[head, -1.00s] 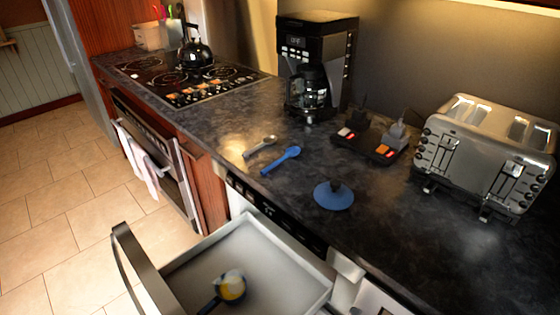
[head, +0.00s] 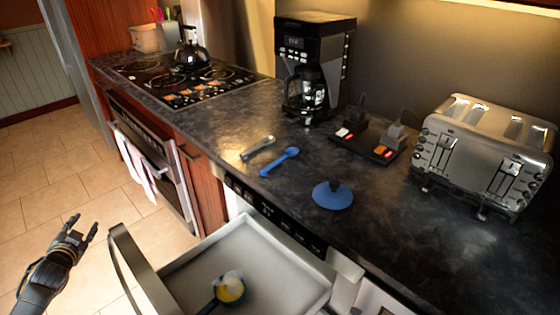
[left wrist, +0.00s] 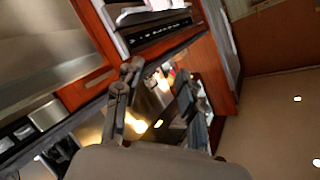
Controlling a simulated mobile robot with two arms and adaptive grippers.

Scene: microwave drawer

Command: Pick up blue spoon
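The blue spoon (head: 280,161) lies flat on the dark countertop, beside a grey spoon (head: 257,148). Nothing covers it. My left gripper (head: 84,224) is at the left of the head view, over the tiled floor and left of the open drawer, well apart from the spoon. Its two fingers are spread and nothing is between them. The left wrist view shows the fingers (left wrist: 160,92) apart too; I cannot make out the spoon there. My right gripper is not in view.
The open drawer (head: 190,263) juts out below the counter and holds a small dark pan (head: 228,291) with something yellow inside. A blue lid (head: 333,196), a coffee maker (head: 312,65), a power strip (head: 368,145) and a toaster (head: 485,150) stand around the spoons.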

